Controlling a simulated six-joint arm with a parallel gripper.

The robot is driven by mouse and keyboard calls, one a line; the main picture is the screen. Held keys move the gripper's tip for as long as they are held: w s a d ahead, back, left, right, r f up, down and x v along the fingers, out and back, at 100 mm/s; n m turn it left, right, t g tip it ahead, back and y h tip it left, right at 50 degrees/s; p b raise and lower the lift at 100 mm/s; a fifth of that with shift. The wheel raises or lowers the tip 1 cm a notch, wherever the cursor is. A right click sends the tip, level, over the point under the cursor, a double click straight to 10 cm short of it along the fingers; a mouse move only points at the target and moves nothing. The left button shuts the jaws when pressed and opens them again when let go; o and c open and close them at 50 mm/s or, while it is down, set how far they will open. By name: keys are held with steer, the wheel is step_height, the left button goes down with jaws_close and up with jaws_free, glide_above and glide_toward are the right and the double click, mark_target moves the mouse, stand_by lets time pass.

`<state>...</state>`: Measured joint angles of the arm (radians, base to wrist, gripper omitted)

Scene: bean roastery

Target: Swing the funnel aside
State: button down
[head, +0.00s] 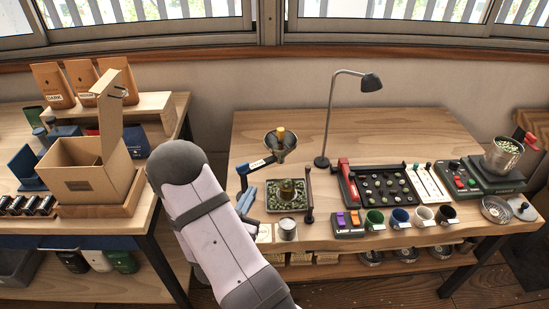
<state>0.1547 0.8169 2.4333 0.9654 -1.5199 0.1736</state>
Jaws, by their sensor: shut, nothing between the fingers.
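The funnel (273,147) is a dark round bowl with a brass-coloured piece standing in its middle. It sits raised above the table, with a pale label (259,163) at its lower left. Below it is a square tray (273,208) of green beans, with a dark and brass-coloured piece standing in it. A dark upright post (309,198) stands to the right of the tray. My gripper (247,199) is left of the tray and lower than the funnel, apart from the funnel. It is shut and empty, and my forearm hides part of it.
A metal cup (288,229) stands in front of the tray. A desk lamp (371,83) rises behind. A bean sorting board (384,188) and several coloured cups stand to the right. An open cardboard box (82,184) is on the left table. The table behind the funnel is clear.

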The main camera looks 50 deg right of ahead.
steer(key=shift+n+h, duration=0.3)
steer(key=shift+h, duration=0.3)
steer(key=s+r, duration=0.4)
steer(key=shift+r, duration=0.2)
steer(key=shift+w, duration=0.1)
glide_toward(278, 152)
steer(key=x, duration=0.5)
steer(key=shift+w+d, duration=0.25)
steer(key=shift+d, duration=0.4)
steer(key=shift+f, duration=0.1)
steer(key=shift+d+t, duration=0.1)
steer(key=shift+t, duration=0.2)
